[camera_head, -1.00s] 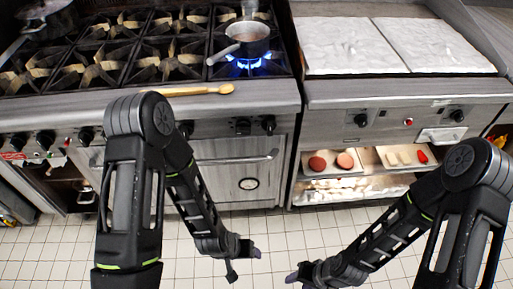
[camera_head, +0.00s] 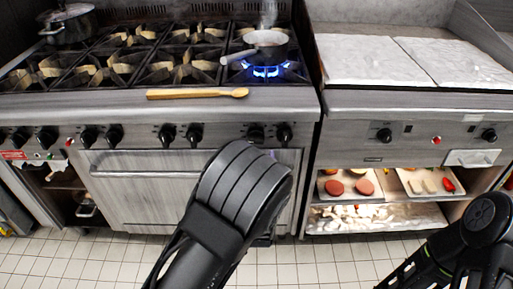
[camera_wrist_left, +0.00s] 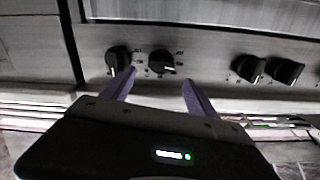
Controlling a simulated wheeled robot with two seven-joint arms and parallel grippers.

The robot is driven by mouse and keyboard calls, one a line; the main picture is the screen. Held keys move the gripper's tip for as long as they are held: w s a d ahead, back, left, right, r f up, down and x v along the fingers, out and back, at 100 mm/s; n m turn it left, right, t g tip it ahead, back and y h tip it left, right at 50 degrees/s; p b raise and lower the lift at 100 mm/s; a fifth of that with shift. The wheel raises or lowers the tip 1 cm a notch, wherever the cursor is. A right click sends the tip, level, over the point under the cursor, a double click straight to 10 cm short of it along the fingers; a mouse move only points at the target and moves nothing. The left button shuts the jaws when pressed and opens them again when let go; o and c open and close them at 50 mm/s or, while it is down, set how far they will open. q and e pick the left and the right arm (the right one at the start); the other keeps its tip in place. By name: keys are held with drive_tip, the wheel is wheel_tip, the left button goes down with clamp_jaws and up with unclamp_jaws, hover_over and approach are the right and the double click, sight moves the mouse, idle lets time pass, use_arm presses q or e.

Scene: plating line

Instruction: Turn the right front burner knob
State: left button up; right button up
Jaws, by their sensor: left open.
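The right-hand pair of black burner knobs (camera_head: 256,133) (camera_head: 284,133) sits on the steel front panel of the range in the head view. In the left wrist view two black knobs show near a panel edge, one (camera_wrist_left: 118,58) by the left fingertip and one (camera_wrist_left: 162,62) between the fingers. My left gripper (camera_wrist_left: 158,88) is open and empty in front of them; contact cannot be told. A saucepan (camera_head: 267,46) stands over a blue flame (camera_head: 265,71) at the range's right front. My right gripper is out of view.
A wooden spoon (camera_head: 197,94) lies on the range's front ledge. The oven door handle (camera_head: 140,172) runs below the knobs. To the right, a griddle unit (camera_head: 375,104) has its own knobs, with food trays (camera_head: 350,187) below.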

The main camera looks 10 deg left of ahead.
sight(256, 141)
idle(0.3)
use_arm(q)
drive_tip(key=x, duration=0.8)
drive_tip(key=shift+s, duration=0.1)
drive_tip(key=shift+c, duration=0.6)
drive_tip(key=c, duration=1.2)
